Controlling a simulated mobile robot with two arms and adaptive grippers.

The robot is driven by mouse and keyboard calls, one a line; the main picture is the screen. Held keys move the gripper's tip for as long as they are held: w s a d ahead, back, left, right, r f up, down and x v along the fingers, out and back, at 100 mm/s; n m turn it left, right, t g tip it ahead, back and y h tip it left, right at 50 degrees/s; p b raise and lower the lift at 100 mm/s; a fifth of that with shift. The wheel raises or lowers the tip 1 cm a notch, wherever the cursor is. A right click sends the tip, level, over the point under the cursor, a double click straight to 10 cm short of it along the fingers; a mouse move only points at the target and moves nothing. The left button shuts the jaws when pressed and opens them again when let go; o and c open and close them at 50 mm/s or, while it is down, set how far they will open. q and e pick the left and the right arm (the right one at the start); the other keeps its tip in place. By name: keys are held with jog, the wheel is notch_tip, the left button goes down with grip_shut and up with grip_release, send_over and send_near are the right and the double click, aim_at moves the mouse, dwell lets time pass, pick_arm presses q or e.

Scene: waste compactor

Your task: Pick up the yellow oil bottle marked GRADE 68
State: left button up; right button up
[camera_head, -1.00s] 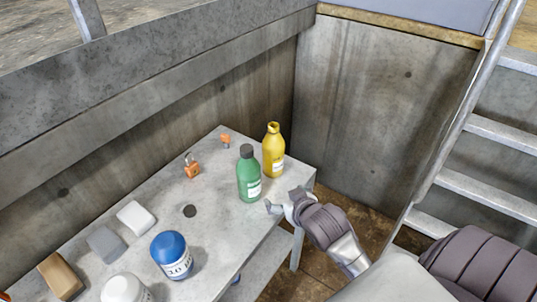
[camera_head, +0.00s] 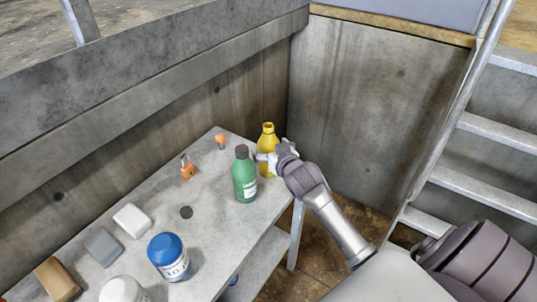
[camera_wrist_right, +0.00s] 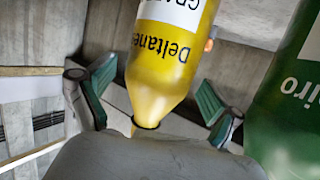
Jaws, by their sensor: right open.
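The yellow oil bottle (camera_head: 267,138) stands upright at the far right corner of the table, partly hidden by my right gripper in the head view. In the right wrist view the yellow bottle (camera_wrist_right: 170,50) appears upside down, with "Deltane" and a cut-off "GRA" on its label. My right gripper (camera_head: 268,158) is at the bottle's front side. In the wrist view its open fingers (camera_wrist_right: 155,95) lie on either side of the bottle; contact cannot be told. My left gripper is not in view.
A green bottle (camera_head: 244,175) stands close to the left of the yellow one. An orange padlock (camera_head: 187,170), blue-lidded jar (camera_head: 168,256) and several blocks lie on the table (camera_head: 215,215). A concrete wall (camera_head: 345,100) rises behind; stairs (camera_head: 490,195) are at right.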

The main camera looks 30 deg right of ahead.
jog(key=x, duration=0.4)
jog(key=shift+f, duration=0.1)
jog(key=c, duration=1.6)
